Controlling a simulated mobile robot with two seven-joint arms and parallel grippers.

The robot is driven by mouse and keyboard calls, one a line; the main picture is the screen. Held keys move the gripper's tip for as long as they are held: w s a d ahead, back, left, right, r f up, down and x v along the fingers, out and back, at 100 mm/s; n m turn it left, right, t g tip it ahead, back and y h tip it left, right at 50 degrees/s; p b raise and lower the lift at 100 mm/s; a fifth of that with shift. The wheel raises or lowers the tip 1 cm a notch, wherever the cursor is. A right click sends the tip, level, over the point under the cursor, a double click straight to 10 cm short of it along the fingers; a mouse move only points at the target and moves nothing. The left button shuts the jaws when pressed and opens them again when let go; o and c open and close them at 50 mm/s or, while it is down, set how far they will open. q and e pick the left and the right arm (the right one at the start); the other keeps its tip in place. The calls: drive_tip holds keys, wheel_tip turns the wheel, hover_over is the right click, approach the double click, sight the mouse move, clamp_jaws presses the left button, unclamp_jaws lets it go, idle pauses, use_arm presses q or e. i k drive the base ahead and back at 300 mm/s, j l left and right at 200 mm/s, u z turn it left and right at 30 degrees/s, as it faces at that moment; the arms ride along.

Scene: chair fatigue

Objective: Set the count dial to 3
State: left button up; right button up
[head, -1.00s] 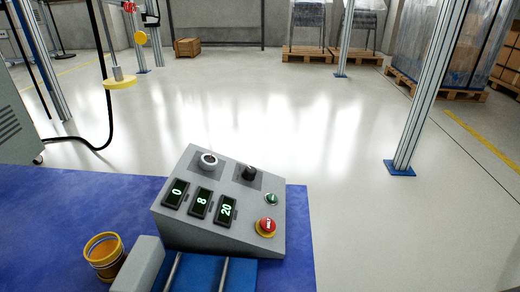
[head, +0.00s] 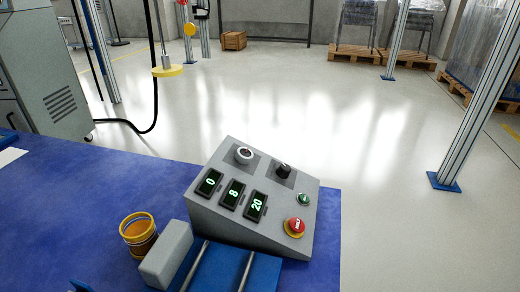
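A grey sloped control box (head: 225,215) stands on a blue table. A silver-white knob (head: 244,154) and a black knob (head: 283,170) sit on its upper face. Three dark displays with lit digits lie below them: one reads 0 (head: 209,183), one reads 8 (head: 232,194), one reads 20 (head: 256,206). I cannot tell from labels which knob is the count dial. A green button (head: 303,199) and a red mushroom button (head: 295,227) are at the box's right side. Neither of my grippers is in view.
An orange-brown cup (head: 138,234) stands on the blue tabletop (head: 90,195), left of a grey block (head: 166,255) and two metal rods. A metal post (head: 480,110) stands at right.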

sight(244, 155)
drive_tip(key=i+j, duration=0.35)
drive_tip(key=i, duration=0.15)
drive_tip(key=i+j, duration=0.35)
drive_tip(key=i, duration=0.2)
